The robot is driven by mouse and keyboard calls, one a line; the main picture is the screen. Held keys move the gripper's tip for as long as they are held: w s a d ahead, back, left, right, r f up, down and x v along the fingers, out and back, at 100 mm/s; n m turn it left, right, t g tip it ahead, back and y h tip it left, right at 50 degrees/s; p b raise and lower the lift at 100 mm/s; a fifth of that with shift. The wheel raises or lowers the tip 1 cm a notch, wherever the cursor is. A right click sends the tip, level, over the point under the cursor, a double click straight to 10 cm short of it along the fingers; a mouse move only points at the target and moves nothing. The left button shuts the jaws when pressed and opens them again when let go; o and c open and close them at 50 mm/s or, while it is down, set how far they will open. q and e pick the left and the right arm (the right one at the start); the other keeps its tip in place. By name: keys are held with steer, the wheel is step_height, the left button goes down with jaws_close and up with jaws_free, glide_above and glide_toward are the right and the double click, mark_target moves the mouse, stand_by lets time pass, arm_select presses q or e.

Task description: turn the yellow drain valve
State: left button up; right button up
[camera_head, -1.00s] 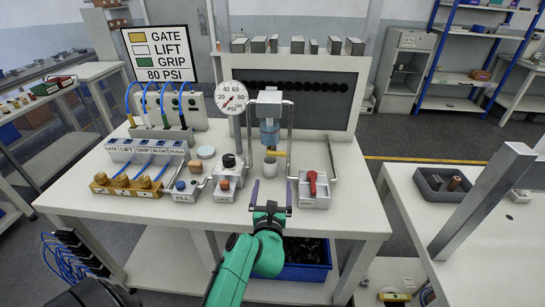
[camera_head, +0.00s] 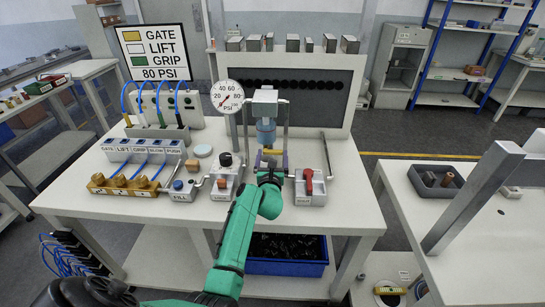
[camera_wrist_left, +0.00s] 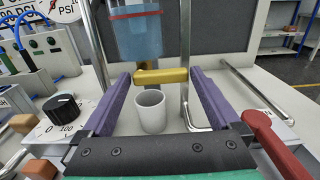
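The yellow drain valve (camera_wrist_left: 161,76) shows in the left wrist view as a horizontal yellow bar just below the blue-grey cylinder (camera_wrist_left: 138,36). In the head view a bit of the yellow valve (camera_head: 272,151) shows above my gripper. My left gripper (camera_head: 271,159) is open, its purple fingers pointing toward the valve. In the left wrist view the left gripper (camera_wrist_left: 160,77) has one fingertip near each end of the bar; I cannot tell whether they touch it. My right gripper is not in view.
A white cup (camera_wrist_left: 151,111) stands below the valve, between the fingers. Metal posts rise on both sides. A red-handled block (camera_head: 309,186) is on the right and a black-knobbed block (camera_head: 225,175) on the left. A round pressure gauge (camera_head: 227,96) stands behind.

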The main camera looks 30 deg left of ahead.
mark_target(267, 143)
arm_select(q)
steer(key=c, duration=0.8)
steer(key=shift+c, duration=0.2)
steer(key=n+p, duration=0.1)
steer(key=n, duration=0.1)
steer(key=r+n, duration=0.1)
steer(key=shift+n+p, duration=0.4)
steer(key=n, duration=0.1)
steer(key=n+p, duration=0.1)
steer(key=n, duration=0.2)
steer(key=shift+s+a+r+n+p, duration=0.2)
steer(key=shift+a+r+n+p, duration=0.1)
steer(key=shift+r+p, duration=0.05)
steer(key=n, duration=0.1)
steer(key=n+p, duration=0.1)
steer(key=n, duration=0.1)
steer(key=shift+s+a+r, duration=0.15)
steer(key=shift+a+r, duration=0.05)
steer(key=shift+a, duration=0.15)
steer(key=shift+s+a+n+p, duration=0.1)
steer(key=shift+a+n+p, duration=0.15)
steer(key=shift+n, duration=0.75)
steer(key=shift+s+a+n+p, duration=0.1)
steer(key=shift+n+p, duration=0.1)
steer(key=shift+n, duration=0.8)
